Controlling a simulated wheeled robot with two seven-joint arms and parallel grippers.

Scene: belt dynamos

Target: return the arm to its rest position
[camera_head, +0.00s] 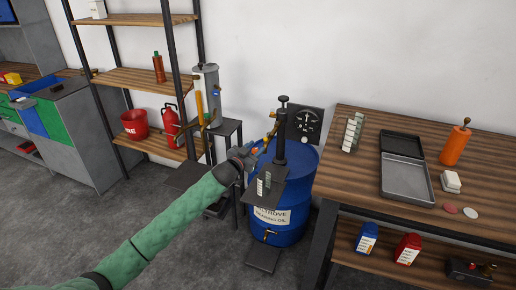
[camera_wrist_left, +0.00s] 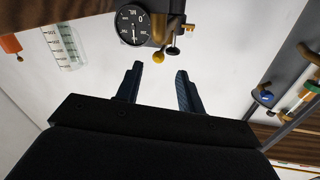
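My left arm (camera_head: 160,228), in a green sleeve, reaches from the lower left of the head view to the blue drum at the middle. My left gripper (camera_head: 256,150) is in front of the upper part of the drum, small and partly lost against the things there. In the left wrist view its two dark fingers (camera_wrist_left: 159,68) stand apart with nothing between them, so it is open and empty. A round black gauge (camera_wrist_left: 132,25) and a brass knob (camera_wrist_left: 159,57) show beyond the fingers. My right gripper is in neither view.
The blue drum (camera_head: 285,226) carries a black pump post (camera_head: 281,135) and gauge panel (camera_head: 304,125). A grey cylinder (camera_head: 207,92) on a stand is just left. A shelf rack (camera_head: 150,82) stands further left. A wooden workbench (camera_head: 340,178) is right. Grey floor is open at lower left.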

